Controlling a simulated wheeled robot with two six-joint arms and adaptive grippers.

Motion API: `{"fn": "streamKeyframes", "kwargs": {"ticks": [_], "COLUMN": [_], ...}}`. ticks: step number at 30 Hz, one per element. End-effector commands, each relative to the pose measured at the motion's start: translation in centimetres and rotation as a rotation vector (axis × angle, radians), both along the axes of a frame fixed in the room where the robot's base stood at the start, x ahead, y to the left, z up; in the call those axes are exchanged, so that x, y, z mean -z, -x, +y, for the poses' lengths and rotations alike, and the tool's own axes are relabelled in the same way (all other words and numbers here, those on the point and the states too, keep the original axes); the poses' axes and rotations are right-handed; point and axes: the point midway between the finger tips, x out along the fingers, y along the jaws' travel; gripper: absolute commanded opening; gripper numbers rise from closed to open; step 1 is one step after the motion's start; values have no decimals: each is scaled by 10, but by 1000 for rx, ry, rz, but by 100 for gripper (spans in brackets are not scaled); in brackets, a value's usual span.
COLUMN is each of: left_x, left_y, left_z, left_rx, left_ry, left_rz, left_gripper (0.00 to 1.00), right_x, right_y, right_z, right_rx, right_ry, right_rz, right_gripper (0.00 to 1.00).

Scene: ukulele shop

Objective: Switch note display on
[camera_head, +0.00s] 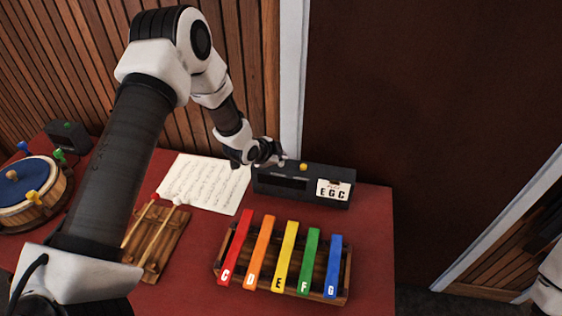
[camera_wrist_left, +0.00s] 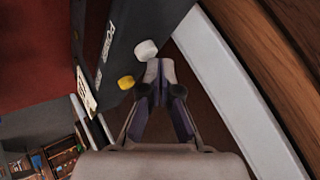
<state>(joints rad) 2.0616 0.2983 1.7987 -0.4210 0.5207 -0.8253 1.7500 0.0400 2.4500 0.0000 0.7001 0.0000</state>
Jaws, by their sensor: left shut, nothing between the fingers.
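The note display is a dark box (camera_head: 262,187) at the back of the red table, with a dark screen (camera_head: 284,183) and a white card (camera_head: 334,190) reading E G C on its front. A yellow button (camera_head: 303,167) is on its top; it also shows in the left wrist view (camera_wrist_left: 126,82). A white button (camera_wrist_left: 146,50) sits beside the fingertips in the left wrist view. My left gripper (camera_head: 280,160) is shut and empty, its tips at the top of the box by the white button. I cannot tell if they touch it. My right gripper is not in view.
In front of the box stands a xylophone with coloured bars (camera_head: 288,258). To its left are mallets on a wooden board (camera_head: 166,240), a music sheet (camera_head: 205,182) and a blue-topped drum (camera_head: 27,187). A wall and white post stand behind the box.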

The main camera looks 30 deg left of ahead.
Motion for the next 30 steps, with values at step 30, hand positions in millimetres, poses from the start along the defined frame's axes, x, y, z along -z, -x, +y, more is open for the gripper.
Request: {"fn": "streamKeyframes", "kwargs": {"ticks": [30], "left_x": [0], "left_y": [0], "left_z": [0], "left_rx": [0], "left_ry": [0], "left_rz": [0], "left_gripper": [0], "right_x": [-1], "right_y": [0], "right_z": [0], "right_rx": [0], "right_ry": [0], "right_rz": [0], "right_gripper": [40]}}
